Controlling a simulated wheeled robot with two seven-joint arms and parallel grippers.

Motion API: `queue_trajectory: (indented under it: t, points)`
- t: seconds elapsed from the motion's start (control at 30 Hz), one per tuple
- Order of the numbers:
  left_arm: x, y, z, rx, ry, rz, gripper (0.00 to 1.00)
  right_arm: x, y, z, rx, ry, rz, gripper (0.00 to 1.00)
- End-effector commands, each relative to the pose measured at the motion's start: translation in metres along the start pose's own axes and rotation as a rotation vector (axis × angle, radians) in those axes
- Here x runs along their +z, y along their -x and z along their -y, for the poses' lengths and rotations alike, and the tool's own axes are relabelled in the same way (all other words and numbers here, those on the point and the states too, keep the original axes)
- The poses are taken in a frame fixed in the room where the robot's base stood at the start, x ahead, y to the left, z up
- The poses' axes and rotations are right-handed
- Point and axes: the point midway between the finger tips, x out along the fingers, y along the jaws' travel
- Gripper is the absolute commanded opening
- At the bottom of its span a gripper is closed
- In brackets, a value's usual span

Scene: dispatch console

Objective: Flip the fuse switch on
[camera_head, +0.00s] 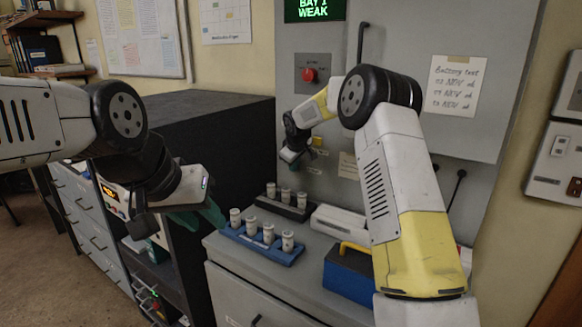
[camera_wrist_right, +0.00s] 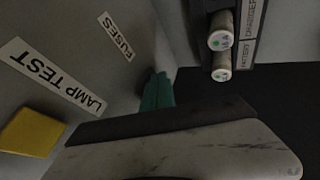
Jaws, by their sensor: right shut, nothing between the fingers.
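The FUSES label (camera_wrist_right: 118,37) is on the grey panel in the right wrist view. No fuse switch can be made out; my gripper or wrist may hide it. My right gripper (camera_wrist_right: 158,90) has teal fingers shut and empty, close to the panel below the label. In the head view the right gripper (camera_head: 290,156) is at the front of the grey cabinet (camera_head: 390,45), partly hidden by my arm. Whether it touches the panel cannot be told. My left gripper (camera_head: 212,214) is over the counter's left edge, near the blue rack; its finger gap is not clear.
A yellow button (camera_wrist_right: 30,133) sits beside the LAMP TEST label (camera_wrist_right: 55,75). A blue rack (camera_head: 262,248) and a dark rack (camera_head: 284,207) hold white cells. A blue box (camera_head: 348,275) with a yellow handle stands on the counter. A red button (camera_head: 309,75) is higher up. The sign (camera_head: 314,9) reads BAY 1 WEAK.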

Motion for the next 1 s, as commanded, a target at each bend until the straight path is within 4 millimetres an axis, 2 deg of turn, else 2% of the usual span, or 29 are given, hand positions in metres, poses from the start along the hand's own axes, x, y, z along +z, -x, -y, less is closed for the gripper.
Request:
queue_trajectory:
  t: [0.47, 1.0]
  points:
    - [0.000, 0.000, 0.000, 0.000, 0.000, 0.000, 0.36, 0.001, -0.004, -0.004, 0.001, 0.000, 0.001, 0.00]
    - [0.000, 0.000, 0.000, 0.000, 0.000, 0.000, 0.36, -0.006, 0.011, -0.012, 0.004, -0.001, -0.002, 0.00]
